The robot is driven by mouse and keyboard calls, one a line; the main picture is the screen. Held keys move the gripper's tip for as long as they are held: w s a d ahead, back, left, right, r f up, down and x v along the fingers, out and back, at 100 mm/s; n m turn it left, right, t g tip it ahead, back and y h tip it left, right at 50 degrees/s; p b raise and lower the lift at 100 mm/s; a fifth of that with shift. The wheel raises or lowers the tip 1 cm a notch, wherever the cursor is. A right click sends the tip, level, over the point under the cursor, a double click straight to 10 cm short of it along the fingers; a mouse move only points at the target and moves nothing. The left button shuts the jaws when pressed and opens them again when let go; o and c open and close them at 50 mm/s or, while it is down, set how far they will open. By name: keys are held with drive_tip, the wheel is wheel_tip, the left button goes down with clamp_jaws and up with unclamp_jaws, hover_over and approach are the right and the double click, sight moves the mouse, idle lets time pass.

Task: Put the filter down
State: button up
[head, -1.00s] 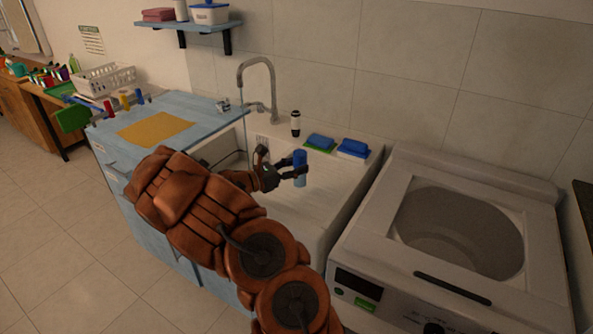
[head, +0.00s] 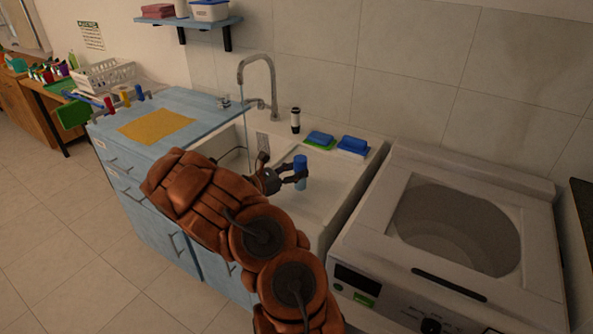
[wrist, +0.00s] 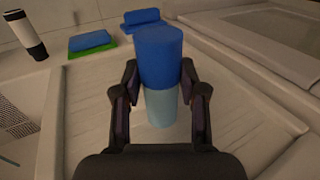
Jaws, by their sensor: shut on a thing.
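The filter is a cylinder (head: 300,169) with a darker blue top and a lighter blue lower part. My gripper (head: 292,178) is shut on it, one finger on each side. In the wrist view the filter (wrist: 158,62) stands upright between the fingertips of my gripper (wrist: 160,95). It is over the white ribbed drainboard (wrist: 85,110) of the sink.
The faucet (head: 258,75) runs over the basin at left. A top-loading washer (head: 380,250) stands at right. Drainboard around the filter is clear.

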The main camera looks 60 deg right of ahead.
drive_tip(key=o, duration=0.8)
drive_tip(key=shift+f, duration=0.15)
drive_tip(key=o, duration=0.5)
drive_tip(key=shift+c, duration=0.2)
drive_tip(key=b+v, duration=0.2)
drive_tip(key=v, duration=1)
drive_tip(key=s+a+r+m+y, duration=0.3)
drive_tip(key=s+a+r+m, duration=0.15)
drive_tip(key=s, duration=0.25)
drive_tip(key=s+a+r+m+y, duration=0.3)
drive_tip(key=s+a+m+y, duration=0.1)
drive_tip(key=s+a+m, duration=0.15)
drive_tip(key=s+a+f+m+t+y, duration=0.1)
drive_tip(key=s+a+y, duration=0.2)
drive_tip(key=a, duration=0.6)
drive_tip(key=s+a+m+t+y, duration=0.1)
drive_tip(key=s+a+t+y, duration=0.1)
drive_tip(key=s+a, duration=0.3)
drive_tip(key=s+a+f+m+t+y, duration=0.1)
drive_tip(key=s+a+y, duration=0.3)
drive_tip(key=a, duration=0.9)
drive_tip(key=shift+s+a+f+t, duration=0.25)
drive_tip(key=shift+f+t, duration=0.05)
drive_tip(key=shift+t, duration=0.4)
